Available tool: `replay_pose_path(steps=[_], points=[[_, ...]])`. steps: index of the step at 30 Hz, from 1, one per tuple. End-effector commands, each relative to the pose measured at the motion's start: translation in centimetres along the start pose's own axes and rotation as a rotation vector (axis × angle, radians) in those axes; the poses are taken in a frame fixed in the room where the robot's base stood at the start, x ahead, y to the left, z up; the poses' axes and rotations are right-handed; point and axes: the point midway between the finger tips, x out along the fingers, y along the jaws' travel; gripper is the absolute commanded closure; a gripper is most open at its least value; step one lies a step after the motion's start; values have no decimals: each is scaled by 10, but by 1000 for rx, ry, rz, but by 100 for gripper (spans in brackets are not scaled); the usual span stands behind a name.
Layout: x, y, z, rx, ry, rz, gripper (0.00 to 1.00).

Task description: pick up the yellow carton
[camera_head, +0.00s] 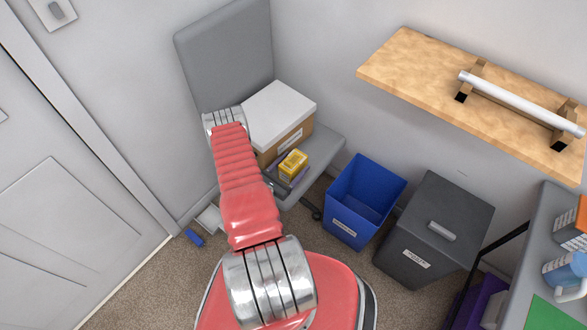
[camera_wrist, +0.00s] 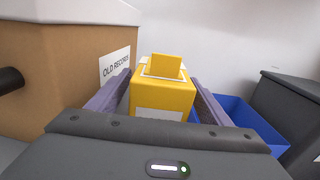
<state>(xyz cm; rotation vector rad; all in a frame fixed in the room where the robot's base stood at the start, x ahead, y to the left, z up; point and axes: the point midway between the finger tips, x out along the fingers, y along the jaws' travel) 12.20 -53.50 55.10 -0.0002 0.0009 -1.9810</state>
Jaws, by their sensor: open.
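The yellow carton (camera_head: 293,164) is a small box standing on the grey chair seat beside a larger cardboard box. In the wrist view the yellow carton (camera_wrist: 163,95) stands upright between the two purple fingers of my gripper (camera_wrist: 157,102), with a white label low on its near face. My gripper is open, with one finger on each side of the carton. A narrow gap shows on the left; whether the right finger touches it I cannot tell. In the head view my arm partly hides my gripper (camera_head: 283,182), and the carton's lower part is hidden.
The cardboard box (camera_head: 283,141) with a white lid, labelled "OLD RECORDS", is close on the left of the carton. A blue bin (camera_head: 348,225) and a dark lidded bin (camera_head: 440,215) stand right of the chair (camera_head: 322,152). A wooden shelf (camera_head: 410,62) is on the wall above.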

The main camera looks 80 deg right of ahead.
Motion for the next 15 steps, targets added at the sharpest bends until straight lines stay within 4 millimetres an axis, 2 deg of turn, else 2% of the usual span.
replay_pose_path(steps=[13,15], points=[[0,0,0,0,0,0,27],[0,0,0,0,0,0,32]])
